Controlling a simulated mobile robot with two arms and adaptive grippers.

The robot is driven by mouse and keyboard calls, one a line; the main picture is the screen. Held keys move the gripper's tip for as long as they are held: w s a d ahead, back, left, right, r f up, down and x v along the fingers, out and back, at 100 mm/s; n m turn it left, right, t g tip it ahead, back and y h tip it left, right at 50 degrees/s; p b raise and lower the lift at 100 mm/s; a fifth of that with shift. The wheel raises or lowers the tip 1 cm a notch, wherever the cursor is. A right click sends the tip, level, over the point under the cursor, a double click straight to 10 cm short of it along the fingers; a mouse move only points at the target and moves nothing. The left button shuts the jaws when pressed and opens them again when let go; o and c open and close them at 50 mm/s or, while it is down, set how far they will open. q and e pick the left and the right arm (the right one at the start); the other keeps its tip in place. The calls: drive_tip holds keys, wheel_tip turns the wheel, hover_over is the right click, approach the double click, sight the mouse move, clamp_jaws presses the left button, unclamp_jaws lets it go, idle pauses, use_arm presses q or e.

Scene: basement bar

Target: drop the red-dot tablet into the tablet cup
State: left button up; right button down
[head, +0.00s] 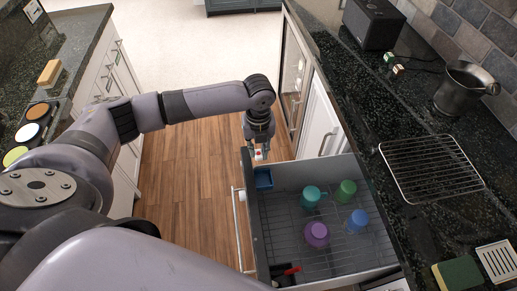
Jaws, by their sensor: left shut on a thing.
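My left gripper (260,153) is shut on a small white tablet with a red dot (260,156). It points down over the upper left corner of the pulled-out drawer. A small blue open box (264,179), which looks like the tablet cup, sits inside that corner. It lies just below the gripper in the picture. The tablet appears apart from it and above it; the exact height is hard to tell. My right gripper is not in view.
The grey drawer (322,166) holds a wire rack with a teal mug (311,196), a green cup (346,190), a blue cup (357,220) and a purple mug (316,234). A red-handled thing (289,271) lies at its lower left. Right counter: wire cooling rack (430,167), metal pot (463,88).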

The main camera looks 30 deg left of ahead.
sight(258, 152)
use_arm(q)
drive_tip(key=shift+f, duration=0.25)
drive_tip(key=shift+r, duration=0.1)
drive_tip(key=o, duration=1)
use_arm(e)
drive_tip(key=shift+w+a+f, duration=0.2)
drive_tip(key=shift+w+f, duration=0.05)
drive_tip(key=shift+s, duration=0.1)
use_arm(q)
wheel_tip(258, 152, up, 12)
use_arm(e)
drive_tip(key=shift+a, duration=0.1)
use_arm(q)
drive_tip(key=shift+s, duration=0.1)
